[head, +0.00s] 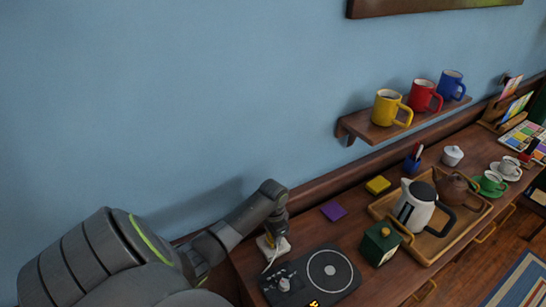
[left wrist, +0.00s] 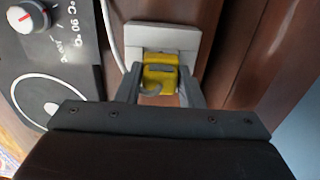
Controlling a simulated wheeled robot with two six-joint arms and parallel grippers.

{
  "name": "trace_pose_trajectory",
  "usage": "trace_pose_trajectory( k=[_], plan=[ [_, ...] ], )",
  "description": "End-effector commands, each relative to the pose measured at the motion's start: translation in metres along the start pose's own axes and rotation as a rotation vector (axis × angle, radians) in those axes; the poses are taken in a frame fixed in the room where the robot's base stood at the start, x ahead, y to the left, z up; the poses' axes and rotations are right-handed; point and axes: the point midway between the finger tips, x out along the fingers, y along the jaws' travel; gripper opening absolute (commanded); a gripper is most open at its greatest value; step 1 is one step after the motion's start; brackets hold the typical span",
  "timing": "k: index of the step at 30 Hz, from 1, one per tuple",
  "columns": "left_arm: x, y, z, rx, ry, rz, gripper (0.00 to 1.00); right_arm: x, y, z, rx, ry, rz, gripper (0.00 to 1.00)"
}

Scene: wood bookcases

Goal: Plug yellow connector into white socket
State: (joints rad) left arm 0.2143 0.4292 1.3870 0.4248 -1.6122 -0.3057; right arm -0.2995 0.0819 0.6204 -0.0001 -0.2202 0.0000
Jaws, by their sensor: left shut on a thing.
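My left gripper (head: 273,229) reaches down near the back edge of the wooden counter, by the wall. In the left wrist view its two fingers (left wrist: 160,88) are shut on the yellow connector (left wrist: 159,72). The connector is at the front of the white socket (left wrist: 163,38), a pale block on the wood. The connector overlaps the socket's near edge in this view; I cannot tell how deep it sits. My right gripper is not in view.
A black hot plate (head: 345,279) with a knob lies right beside the socket. A pale cable (left wrist: 112,38) runs along the socket's left side. A dark green box (head: 380,244), a purple pad (head: 333,211) and a tray with a kettle (head: 414,208) stand farther right.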

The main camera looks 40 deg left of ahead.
Motion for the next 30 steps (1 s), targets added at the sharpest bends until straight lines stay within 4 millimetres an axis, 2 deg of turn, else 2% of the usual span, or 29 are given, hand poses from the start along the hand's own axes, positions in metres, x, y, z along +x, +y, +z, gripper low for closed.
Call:
trace_pose_trajectory(
  k=[30],
  plan=[
    [-0.0001,-0.0004,0.0000,0.001,0.000,-0.001,0.14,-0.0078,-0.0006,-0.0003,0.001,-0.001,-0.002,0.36]
  ],
)
